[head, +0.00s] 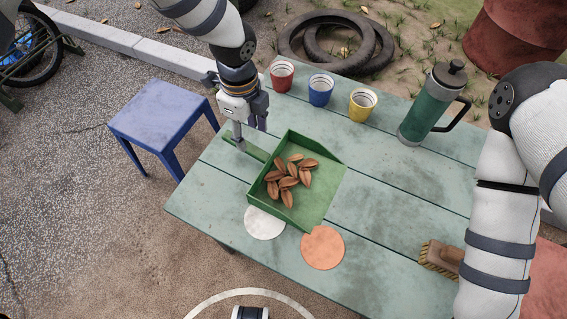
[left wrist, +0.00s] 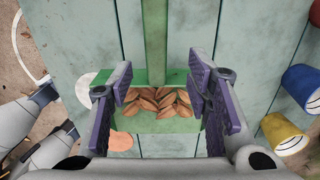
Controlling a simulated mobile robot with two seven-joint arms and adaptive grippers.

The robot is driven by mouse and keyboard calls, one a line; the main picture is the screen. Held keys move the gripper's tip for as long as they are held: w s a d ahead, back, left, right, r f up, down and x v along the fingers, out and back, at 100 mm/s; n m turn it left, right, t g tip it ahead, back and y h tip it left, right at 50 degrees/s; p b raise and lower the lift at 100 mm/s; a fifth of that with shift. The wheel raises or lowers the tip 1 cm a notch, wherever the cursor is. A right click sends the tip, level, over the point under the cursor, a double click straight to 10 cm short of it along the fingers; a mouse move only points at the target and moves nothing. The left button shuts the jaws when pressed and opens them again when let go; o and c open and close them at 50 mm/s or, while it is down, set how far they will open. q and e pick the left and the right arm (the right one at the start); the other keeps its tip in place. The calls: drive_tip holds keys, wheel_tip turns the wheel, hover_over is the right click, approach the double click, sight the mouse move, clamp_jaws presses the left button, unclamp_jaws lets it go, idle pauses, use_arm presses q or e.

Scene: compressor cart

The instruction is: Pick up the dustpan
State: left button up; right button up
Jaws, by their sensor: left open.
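The green dustpan (head: 320,190) lies on the table with several brown leaf-like pieces (head: 287,180) in its pan. Its flat handle (head: 253,151) points to the upper left in the head view. In the left wrist view the handle (left wrist: 155,40) runs upward from the pan. My left gripper (head: 248,130) is at the handle, pointing down, open and empty. One fingertip overlaps the handle in the head view; whether it touches is unclear. In the left wrist view the spread purple-padded fingers (left wrist: 162,98) frame the pan. My right arm shows at the right, but its gripper is out of view.
Red (head: 282,76), blue (head: 321,90) and yellow (head: 362,105) cups line the table's (head: 390,270) back edge. A green flask (head: 428,110) stands at the back right. White (head: 264,223) and orange (head: 322,248) discs lie in front of the pan. A brush (head: 440,260) lies right; a blue stool (head: 165,115) stands left.

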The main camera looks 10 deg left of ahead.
sight(251, 148)
use_arm(q)
drive_tip(key=f, duration=0.5)
drive_tip(key=shift+s+f, duration=0.3)
drive_tip(key=shift+f, duration=0.1)
drive_tip(key=shift+w+f, duration=0.1)
drive_tip(key=shift+f, duration=0.25)
drive_tip(key=shift+r, duration=0.1)
clamp_jaws()
